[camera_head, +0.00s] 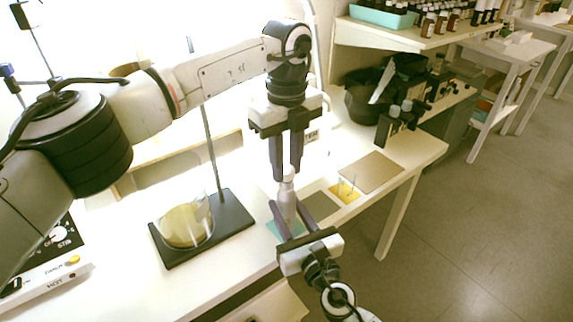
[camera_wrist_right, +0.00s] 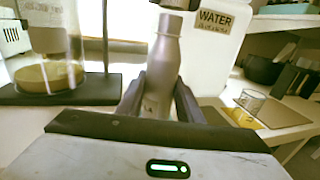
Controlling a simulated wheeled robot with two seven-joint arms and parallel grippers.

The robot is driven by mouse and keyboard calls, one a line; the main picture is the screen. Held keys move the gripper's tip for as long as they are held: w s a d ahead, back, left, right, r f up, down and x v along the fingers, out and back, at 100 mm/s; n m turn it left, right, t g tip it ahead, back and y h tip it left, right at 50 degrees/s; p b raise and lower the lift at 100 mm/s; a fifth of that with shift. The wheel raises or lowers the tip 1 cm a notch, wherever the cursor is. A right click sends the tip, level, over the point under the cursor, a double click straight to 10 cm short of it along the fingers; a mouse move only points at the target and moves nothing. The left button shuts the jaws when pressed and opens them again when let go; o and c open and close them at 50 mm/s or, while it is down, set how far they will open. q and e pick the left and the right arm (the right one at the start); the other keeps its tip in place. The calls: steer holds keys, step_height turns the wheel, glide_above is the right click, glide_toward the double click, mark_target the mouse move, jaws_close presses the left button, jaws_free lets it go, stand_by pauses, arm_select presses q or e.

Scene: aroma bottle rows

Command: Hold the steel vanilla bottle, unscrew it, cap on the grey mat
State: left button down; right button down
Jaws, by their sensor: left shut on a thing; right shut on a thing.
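The steel bottle (camera_head: 287,201) stands upright between my two grippers, and its grey body and narrowing neck also show in the right wrist view (camera_wrist_right: 162,65). My right gripper (camera_head: 287,212) is shut on the bottle's body from the front. Its fingers flank the body in the right wrist view (camera_wrist_right: 160,102). My left gripper (camera_head: 288,176) points straight down and is shut at the bottle's top, around the cap, which its fingers mostly hide. The grey mat (camera_head: 321,205) lies bare on the table, just right of the bottle.
A teal mat (camera_head: 272,230) lies under the bottle area. A yellow mat (camera_head: 346,191) with a small glass and a brown mat (camera_head: 371,172) lie farther right. A flask (camera_head: 187,224) on a black stand is at left. A white WATER container (camera_wrist_right: 215,50) stands behind.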

mark_target(286, 169)
arm_select(q)
steer(key=shift+r, duration=0.15)
steer(key=shift+r, duration=1.9)
arm_select(e)
steer(key=c, duration=1.2)
jaws_free()
